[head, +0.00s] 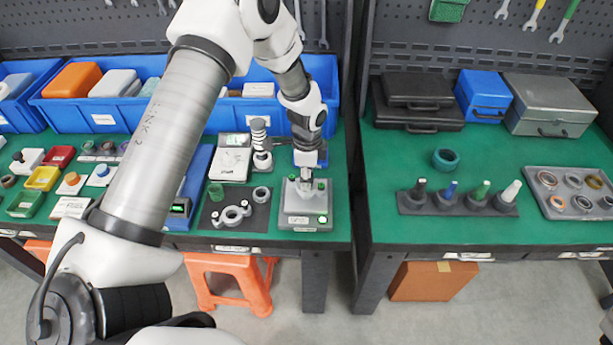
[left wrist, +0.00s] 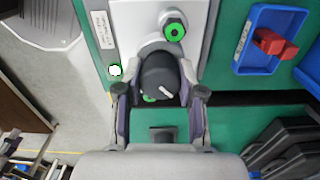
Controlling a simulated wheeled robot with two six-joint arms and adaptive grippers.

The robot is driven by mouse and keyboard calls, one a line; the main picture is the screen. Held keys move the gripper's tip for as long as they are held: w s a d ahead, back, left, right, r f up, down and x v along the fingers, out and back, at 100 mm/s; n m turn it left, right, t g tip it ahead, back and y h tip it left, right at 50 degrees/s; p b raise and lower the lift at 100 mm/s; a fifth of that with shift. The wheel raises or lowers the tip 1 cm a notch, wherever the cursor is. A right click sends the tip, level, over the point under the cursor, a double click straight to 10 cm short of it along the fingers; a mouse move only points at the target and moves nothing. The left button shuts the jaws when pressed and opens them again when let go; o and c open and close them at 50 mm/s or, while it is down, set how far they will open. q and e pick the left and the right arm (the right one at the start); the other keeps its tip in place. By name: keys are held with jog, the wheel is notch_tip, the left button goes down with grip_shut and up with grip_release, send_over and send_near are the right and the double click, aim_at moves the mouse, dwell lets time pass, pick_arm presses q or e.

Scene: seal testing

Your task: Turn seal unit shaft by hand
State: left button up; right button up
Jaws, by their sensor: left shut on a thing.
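The seal unit (head: 297,218) is a grey box on the left bench in the head view, with a lit green spot on its front. In the left wrist view the seal unit (left wrist: 190,45) is a pale body with a green-ringed fitting and a white lit spot beside it. Its shaft has a dark round knob (left wrist: 158,75) with a white pointer line. My left gripper (head: 306,178) points down over the unit. In the left wrist view my left gripper (left wrist: 160,95) has one finger on each side of the knob, shut on it. The head view hides the knob behind the gripper.
A dark mat (head: 208,217) with metal rings lies left of the unit. A coil spring part (head: 260,135) and blue bins (head: 120,116) stand behind. A gap separates the right bench (head: 400,230), which holds cases, a rack of coloured-tipped tools (head: 445,207) and a ring tray (head: 537,205).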

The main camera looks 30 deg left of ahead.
pick_arm(q)
jog(key=shift+s+f+m+b, duration=0.1)
jog(key=shift+m+b, duration=0.15)
jog(key=shift+m, duration=1.3)
jog(key=shift+s+f+m+b, duration=0.1)
jog(key=shift+m+b, duration=0.1)
jog(key=shift+m, duration=4.55)
jog(key=o, duration=1.1)
jog(key=shift+o, duration=0.2)
jog(key=shift+r, duration=0.1)
jog(key=shift+w+r, duration=0.1)
